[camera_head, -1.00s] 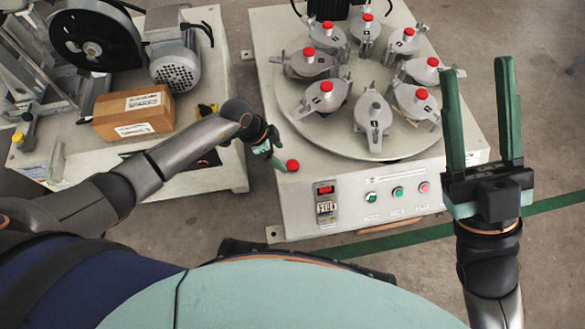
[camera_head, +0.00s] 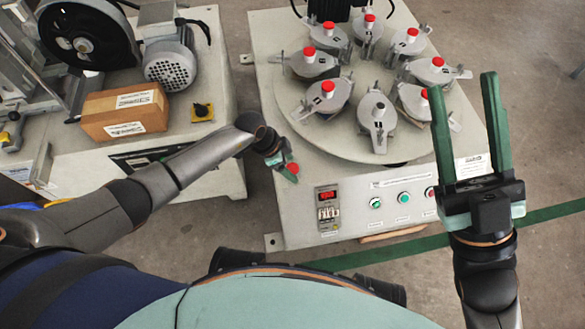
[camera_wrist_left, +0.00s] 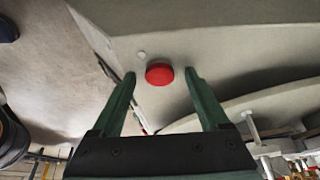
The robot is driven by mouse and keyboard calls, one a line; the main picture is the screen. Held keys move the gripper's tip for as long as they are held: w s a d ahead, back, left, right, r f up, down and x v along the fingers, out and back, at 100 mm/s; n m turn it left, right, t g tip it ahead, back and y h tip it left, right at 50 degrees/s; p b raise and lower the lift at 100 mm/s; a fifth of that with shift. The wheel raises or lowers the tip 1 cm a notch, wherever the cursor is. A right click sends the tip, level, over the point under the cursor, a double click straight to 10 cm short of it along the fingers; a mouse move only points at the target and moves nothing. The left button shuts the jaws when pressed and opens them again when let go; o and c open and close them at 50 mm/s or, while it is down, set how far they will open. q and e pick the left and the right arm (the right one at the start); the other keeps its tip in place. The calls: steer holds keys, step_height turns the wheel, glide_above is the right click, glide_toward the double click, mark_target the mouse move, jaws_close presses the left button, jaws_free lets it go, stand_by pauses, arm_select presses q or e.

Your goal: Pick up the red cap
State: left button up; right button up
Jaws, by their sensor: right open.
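A red cap (camera_head: 293,168) sits at the front left corner of the grey machine's top. My left gripper (camera_head: 287,170) is right at it, partly overlapping it in the head view. In the left wrist view the round red cap (camera_wrist_left: 159,74) shows between the tips of my open left gripper (camera_wrist_left: 160,76), with a gap on both sides. My right gripper (camera_head: 463,88) is open and empty, fingers up, over the machine's right front. More red caps, such as one at the front left (camera_head: 328,87), top the clamps on the round plate.
The round plate (camera_head: 350,142) carries several grey clamps close behind my left gripper. The machine's front has buttons (camera_head: 404,197). At left, a cardboard box (camera_head: 124,110) and a motor stand on another bench. A floor gap separates the two.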

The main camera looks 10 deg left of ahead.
arm_select(q)
jaws_close()
stand_by(0.4)
steer(key=shift+r, duration=0.1)
